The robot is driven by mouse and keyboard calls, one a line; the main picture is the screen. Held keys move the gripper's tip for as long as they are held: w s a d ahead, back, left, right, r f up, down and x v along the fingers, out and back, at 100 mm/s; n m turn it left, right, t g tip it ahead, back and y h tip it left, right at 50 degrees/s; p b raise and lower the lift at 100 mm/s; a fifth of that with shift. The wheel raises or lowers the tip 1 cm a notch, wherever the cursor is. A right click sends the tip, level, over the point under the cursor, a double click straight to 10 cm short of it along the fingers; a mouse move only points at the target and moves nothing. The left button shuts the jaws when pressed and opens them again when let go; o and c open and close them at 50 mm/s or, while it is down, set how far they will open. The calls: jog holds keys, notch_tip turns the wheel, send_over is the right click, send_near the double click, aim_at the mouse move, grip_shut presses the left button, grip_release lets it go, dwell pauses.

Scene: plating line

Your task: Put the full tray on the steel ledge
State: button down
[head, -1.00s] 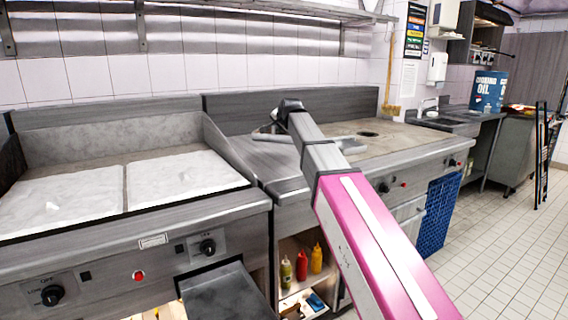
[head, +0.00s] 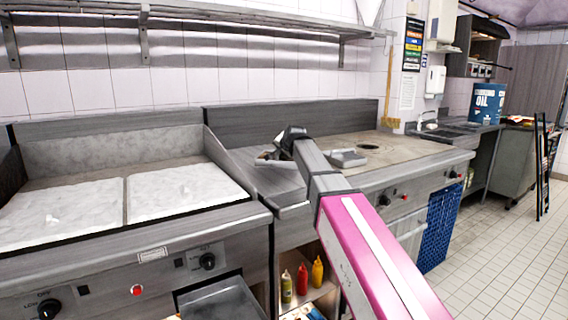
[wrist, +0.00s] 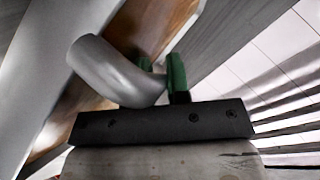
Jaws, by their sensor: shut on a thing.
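My gripper shows in the wrist view (wrist: 161,68) with its green fingers close together, shut on a thick, rounded grey rim or handle (wrist: 112,72). Brown contents or surface show beyond it; I take this to be the tray. In the head view my arm's dark end hides the fingers. Grey metal parts that look like the tray show on both sides of the arm, the right one clearest (head: 348,158), over the steel counter. Its full outline and load are hidden. A steel shelf (head: 200,17) runs along the wall; which surface is the ledge is unclear.
A griddle with two pale plates (head: 185,190) stands left, with raised side walls. A flat hotplate (head: 405,152) lies right of the arm. Sauce bottles (head: 302,279) stand on a shelf below. A blue crate (head: 440,225) stands by the counter; the tiled floor right is open.

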jog(key=shift+d+f, duration=0.35)
jog(key=shift+d, duration=0.3)
jog(key=shift+f, duration=2)
jog(key=shift+f, duration=0.1)
jog(key=c, duration=1.1)
grip_release()
jog(key=v, duration=1.2)
